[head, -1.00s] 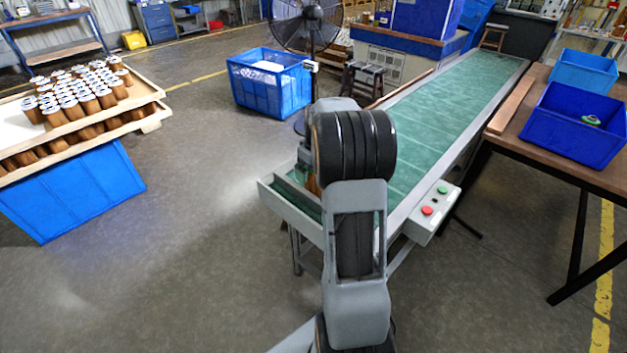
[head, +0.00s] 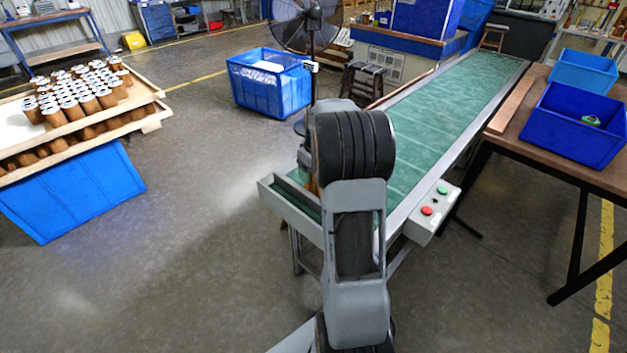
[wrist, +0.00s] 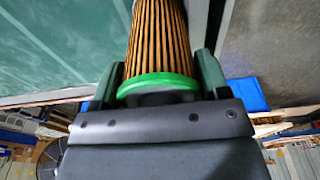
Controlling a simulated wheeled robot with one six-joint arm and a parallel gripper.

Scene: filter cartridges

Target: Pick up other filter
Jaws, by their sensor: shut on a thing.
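In the wrist view a filter (wrist: 158,40) with brown-orange pleats and a bright green end ring stands between the fingers of my gripper (wrist: 160,70). The gripper is shut on it near the green ring; its far end runs out of the frame. The green conveyor belt (wrist: 50,45) lies behind it on the left. In the head view my arm hides the gripper and most of this filter; a small brown sliver shows beside the arm over the near end of the conveyor (head: 440,120). A green-rimmed round item (head: 590,121), perhaps another filter, sits in the dark blue bin (head: 565,140).
The bin stands on a brown table (head: 520,115) at right, with a lighter blue bin (head: 583,72) behind. A control box (head: 434,212) juts from the conveyor's right side. At left, many brown cartridges (head: 75,95) fill a wooden tray. Open floor lies between.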

